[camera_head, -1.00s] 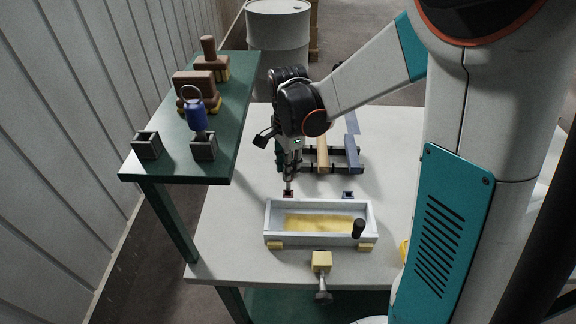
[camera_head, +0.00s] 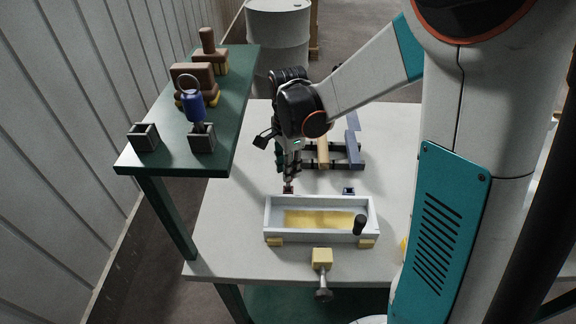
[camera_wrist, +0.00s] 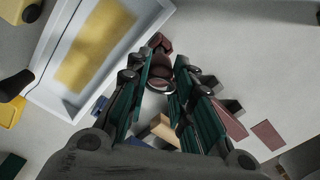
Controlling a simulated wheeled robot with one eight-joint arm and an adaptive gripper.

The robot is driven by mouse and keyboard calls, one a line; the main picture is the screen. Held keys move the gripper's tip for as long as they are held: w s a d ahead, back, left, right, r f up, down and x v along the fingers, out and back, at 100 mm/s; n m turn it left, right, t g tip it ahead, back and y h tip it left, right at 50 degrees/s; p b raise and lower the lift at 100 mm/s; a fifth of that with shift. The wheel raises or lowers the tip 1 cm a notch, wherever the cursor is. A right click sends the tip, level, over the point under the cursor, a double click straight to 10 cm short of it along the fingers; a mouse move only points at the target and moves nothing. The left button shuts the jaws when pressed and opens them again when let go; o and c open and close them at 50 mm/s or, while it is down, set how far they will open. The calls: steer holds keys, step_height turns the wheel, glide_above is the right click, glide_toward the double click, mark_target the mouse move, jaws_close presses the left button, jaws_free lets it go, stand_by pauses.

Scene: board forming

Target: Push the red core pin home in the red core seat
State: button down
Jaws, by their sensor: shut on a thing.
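My gripper (camera_head: 290,178) points down at the far wall of the white tray, just above the small red core seat (camera_head: 288,190) on the table. In the wrist view, my gripper (camera_wrist: 167,62) is shut on the dark red core pin (camera_wrist: 160,76), which sits between the green-padded fingers. The red seat (camera_wrist: 159,42) shows partly beyond the fingertips in that view. The pin's lower end is hidden, so I cannot tell how deep it sits in the seat.
A white tray (camera_head: 270,222) with a yellow floor and a black knob (camera_head: 359,224) stands in front. A small blue seat (camera_head: 348,191) is to the right. A rack with bars (camera_head: 352,150) stands behind. A green shelf (camera_head: 235,105) with tools is at left.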

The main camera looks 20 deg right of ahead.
steer(key=shift+f+b, duration=1)
steer(key=shift+f, duration=0.35)
steer(key=c, duration=1.3)
jaws_free()
steer(key=shift+r, duration=0.1)
step_height(320, 180, up, 12)
steer(key=shift+f, duration=0.1)
steer(key=s+n+t, duration=0.2)
steer(key=s+n, duration=0.3)
steer(key=s+r+n+t, duration=0.1)
steer(key=s+n+t, duration=0.1)
steer(key=s+n, duration=0.4)
steer(key=s+r+n+t, duration=0.1)
steer(key=s+n+t, duration=0.2)
steer(key=s+n, duration=0.2)
steer(key=shift+s, duration=0.45)
